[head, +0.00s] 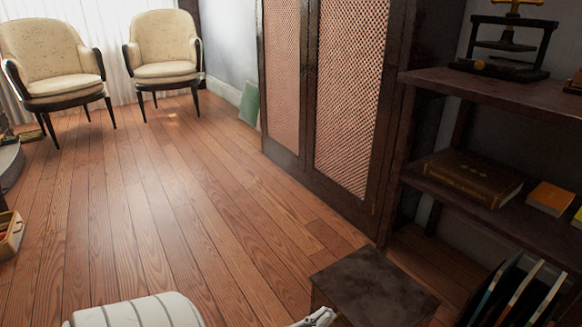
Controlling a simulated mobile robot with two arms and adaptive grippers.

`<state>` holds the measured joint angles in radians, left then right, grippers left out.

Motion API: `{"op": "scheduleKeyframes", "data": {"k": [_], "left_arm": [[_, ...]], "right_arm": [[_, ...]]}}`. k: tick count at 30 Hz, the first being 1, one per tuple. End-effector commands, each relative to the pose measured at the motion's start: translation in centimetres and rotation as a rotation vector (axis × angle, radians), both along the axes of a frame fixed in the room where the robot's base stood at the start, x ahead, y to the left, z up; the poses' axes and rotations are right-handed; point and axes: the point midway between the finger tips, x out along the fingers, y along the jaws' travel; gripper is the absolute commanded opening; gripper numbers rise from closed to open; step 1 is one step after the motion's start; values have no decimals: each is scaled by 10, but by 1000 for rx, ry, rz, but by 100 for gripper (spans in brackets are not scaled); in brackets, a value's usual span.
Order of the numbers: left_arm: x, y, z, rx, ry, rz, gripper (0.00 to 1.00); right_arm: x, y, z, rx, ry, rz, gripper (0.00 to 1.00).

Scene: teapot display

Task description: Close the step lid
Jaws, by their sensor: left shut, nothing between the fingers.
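A small wooden step with a dark, worn square lid (374,284) stands on the floor at the bottom right, in front of the shelf. The lid looks flat and level. The step's near side is cut off by the picture's lower edge, so I cannot tell whether the lid sits fully down. My left gripper (321,317) is at the bottom edge, shut and empty, beside the lid's near left edge. I cannot tell if it touches the step. My right gripper is not in view.
A dark shelf (490,98) with books and a press stands at the right, close behind the step. Upright thin books (512,295) are low at the right. A tall mesh-door cabinet (345,95) is behind.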

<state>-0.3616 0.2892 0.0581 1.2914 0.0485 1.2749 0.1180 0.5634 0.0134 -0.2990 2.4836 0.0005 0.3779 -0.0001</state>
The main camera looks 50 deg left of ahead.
Motion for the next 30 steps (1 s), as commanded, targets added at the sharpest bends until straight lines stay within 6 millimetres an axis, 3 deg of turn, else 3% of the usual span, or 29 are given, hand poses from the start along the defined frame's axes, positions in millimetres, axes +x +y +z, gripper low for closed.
{"op": "scheduleKeyframes", "data": {"k": [1,3,18,30], "left_arm": [[3,-1,12,1,-5,-1,0],[-7,2,-7,1,1,1,0],[-55,13,-60,0,-7,1,0],[-63,15,-67,0,-11,0,0]], "right_arm": [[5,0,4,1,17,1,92],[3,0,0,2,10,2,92],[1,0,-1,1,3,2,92],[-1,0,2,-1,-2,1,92]]}}
